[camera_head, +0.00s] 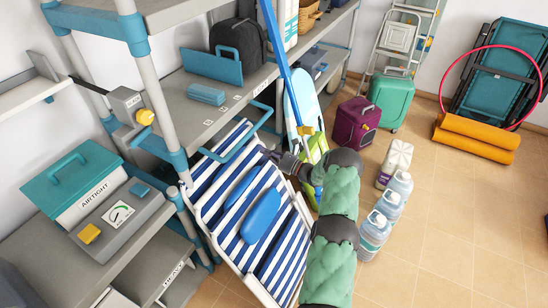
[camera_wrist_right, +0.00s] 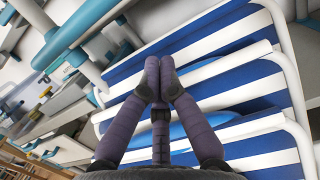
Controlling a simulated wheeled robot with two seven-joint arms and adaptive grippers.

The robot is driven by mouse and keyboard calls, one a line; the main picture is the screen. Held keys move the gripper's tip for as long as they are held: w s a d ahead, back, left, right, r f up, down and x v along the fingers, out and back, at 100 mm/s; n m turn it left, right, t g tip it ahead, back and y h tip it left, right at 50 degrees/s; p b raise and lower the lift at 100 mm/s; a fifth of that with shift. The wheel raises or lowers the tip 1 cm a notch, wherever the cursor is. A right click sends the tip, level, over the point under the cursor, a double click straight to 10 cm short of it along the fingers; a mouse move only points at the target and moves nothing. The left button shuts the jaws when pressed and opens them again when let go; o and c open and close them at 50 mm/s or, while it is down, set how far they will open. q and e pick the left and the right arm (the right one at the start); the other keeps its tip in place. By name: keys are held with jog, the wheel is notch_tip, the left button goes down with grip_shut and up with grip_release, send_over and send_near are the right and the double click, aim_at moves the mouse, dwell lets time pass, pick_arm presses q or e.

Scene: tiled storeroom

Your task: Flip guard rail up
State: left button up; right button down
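The guard rail (camera_head: 245,142) is a blue U-shaped tube at the front edge of the middle shelf. In the head view it juts outward and down from the edge, above the striped deck chair. My right gripper (camera_head: 270,156) is just below and right of the rail's outer corner, in front of the deck chair, apparently not touching the rail. In the right wrist view the fingertips (camera_wrist_right: 160,66) meet with nothing visible between them. Blue tubing (camera_wrist_right: 75,40) shows left of them; I cannot tell which part is the rail. My left gripper is not in view.
A blue-striped folding deck chair (camera_head: 206,174) leans close beside the gripper. A long blue pole (camera_head: 283,60) stands right of the rail. A blue tray (camera_head: 212,66) sits on the shelf.

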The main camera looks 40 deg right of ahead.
jog(key=w+a+r+b, duration=0.1)
jog(key=w+r, duration=0.3)
jog(key=shift+r, duration=0.2)
jog(key=shift+a, duration=0.1)
